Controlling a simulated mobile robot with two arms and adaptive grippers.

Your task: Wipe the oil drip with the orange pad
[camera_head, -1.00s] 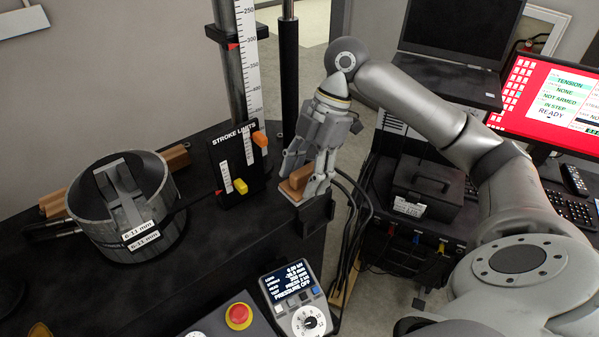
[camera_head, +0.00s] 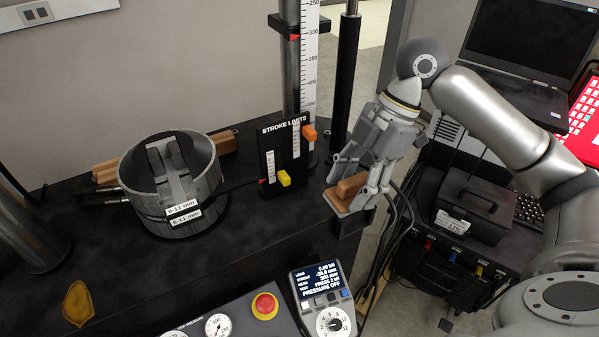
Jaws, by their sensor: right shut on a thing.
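The orange-brown pad (camera_head: 350,188), a block on a paler base, is at the right end of the dark bench. My right gripper (camera_head: 361,186) is shut on it from above, its fingers on either side. The pad is over or against a small black holder (camera_head: 349,224) at the bench edge; I cannot tell whether it touches. The oil drip (camera_head: 78,303) is an amber, drop-shaped patch on the bench at lower left, far from the pad. My left gripper is out of view.
A grey ring fixture (camera_head: 203,180) stands mid-bench between patch and pad. The stroke limits panel (camera_head: 287,160) with sliders stands beside the pad. A control box with a red button (camera_head: 264,306) and a display unit (camera_head: 322,300) are in front. The bench around the patch is clear.

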